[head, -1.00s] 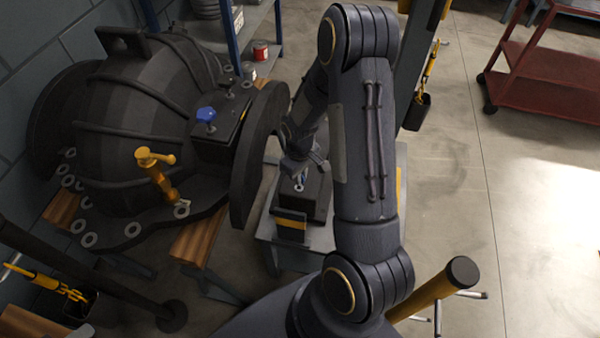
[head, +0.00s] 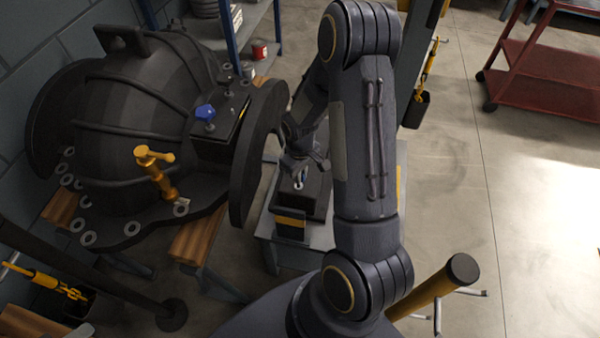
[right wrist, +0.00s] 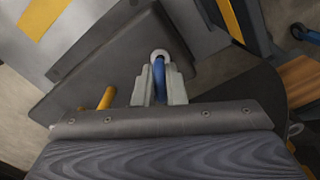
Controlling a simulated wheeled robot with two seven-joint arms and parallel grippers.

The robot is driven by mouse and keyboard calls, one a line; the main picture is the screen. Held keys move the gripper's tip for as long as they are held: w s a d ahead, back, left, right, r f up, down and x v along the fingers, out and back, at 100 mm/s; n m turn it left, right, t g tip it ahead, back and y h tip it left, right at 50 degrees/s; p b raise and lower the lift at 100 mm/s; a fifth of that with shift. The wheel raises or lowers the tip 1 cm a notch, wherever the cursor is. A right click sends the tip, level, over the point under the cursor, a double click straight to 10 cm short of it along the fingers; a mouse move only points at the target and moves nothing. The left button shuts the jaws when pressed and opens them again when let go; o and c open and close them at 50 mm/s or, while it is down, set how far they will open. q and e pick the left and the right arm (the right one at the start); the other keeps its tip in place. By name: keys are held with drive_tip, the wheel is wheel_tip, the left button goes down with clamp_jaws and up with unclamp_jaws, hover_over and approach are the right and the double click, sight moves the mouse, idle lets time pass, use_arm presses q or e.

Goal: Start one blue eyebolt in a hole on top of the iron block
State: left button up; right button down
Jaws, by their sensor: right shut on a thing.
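The iron block (head: 318,204) is a dark block on a grey stand, partly behind my right arm. A pale ring lies on its top (head: 298,186). My right gripper (head: 302,172) is just above the block, pointing down. It is shut on a blue eyebolt (right wrist: 159,78), whose blue length shows between the pale fingers (right wrist: 160,88) in the right wrist view. The eyebolt's far end lines up with a pale ring (right wrist: 160,56) over the block's dark top (right wrist: 122,62). I cannot tell whether it has entered a hole. My left gripper is not in view.
A large dark ribbed casing (head: 125,105) stands on wooden supports close left of the block, its flange near my gripper. It carries a blue-headed bolt (head: 206,113) and a yellow fitting (head: 155,170). A red cart (head: 545,80) stands far right. Open floor lies at right.

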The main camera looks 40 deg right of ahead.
drive_tip(key=shift+f+b, duration=0.85)
drive_tip(key=shift+f, duration=0.1)
idle(0.5)
